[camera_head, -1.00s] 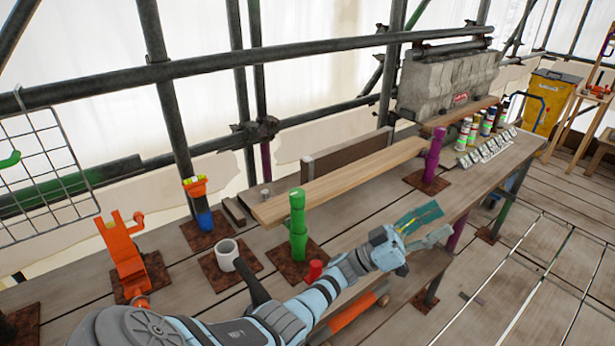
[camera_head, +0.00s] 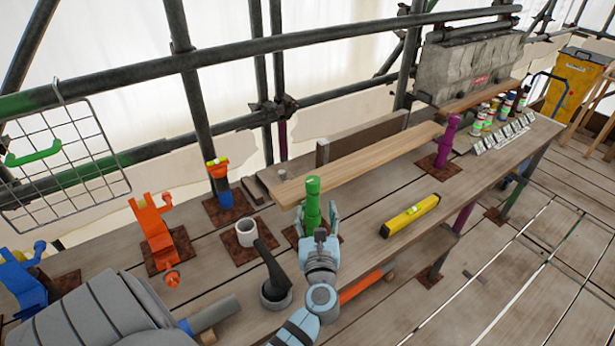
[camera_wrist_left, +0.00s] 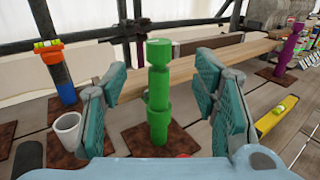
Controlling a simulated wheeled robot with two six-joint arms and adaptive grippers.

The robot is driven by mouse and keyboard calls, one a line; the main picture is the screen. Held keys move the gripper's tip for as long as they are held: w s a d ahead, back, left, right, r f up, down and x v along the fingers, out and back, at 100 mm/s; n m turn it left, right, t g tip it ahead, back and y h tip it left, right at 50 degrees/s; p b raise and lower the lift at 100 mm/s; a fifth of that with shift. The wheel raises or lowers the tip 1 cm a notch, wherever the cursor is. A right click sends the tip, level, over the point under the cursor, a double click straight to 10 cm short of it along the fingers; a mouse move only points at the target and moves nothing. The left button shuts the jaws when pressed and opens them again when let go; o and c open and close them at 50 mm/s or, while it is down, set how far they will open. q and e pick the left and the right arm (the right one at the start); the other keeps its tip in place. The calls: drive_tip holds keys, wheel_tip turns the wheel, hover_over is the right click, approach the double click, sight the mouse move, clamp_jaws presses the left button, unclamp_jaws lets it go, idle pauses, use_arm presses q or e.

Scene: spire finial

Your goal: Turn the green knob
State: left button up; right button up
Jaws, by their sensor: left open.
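The green knob (camera_head: 313,201) is an upright stepped green post on a rusty square plate on the bench. In the left wrist view the green knob (camera_wrist_left: 159,88) stands between the two teal finger pads of my left gripper (camera_wrist_left: 158,105). The pads are wide apart, with clear gaps on both sides of the knob. In the head view my left gripper (camera_head: 320,225) is at the knob's near side and hides its lower part. My right gripper is not in view.
A white cup (camera_head: 246,233), a blue post with an orange and yellow top (camera_head: 222,190) and an orange clamp-like fixture (camera_head: 155,235) stand to the left. A yellow level (camera_head: 409,216) lies to the right. A plank (camera_head: 355,168) and a purple post (camera_head: 447,140) are behind.

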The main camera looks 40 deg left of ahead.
sight(313, 186)
use_arm(q)
drive_tip(key=x, duration=1.2)
drive_tip(key=shift+w+a+f, duration=0.1)
drive_tip(key=shift+w+a, duration=0.1)
drive_tip(key=shift+a, duration=0.1)
drive_tip(key=c, duration=1.2)
drive_tip(key=shift+m, duration=0.3)
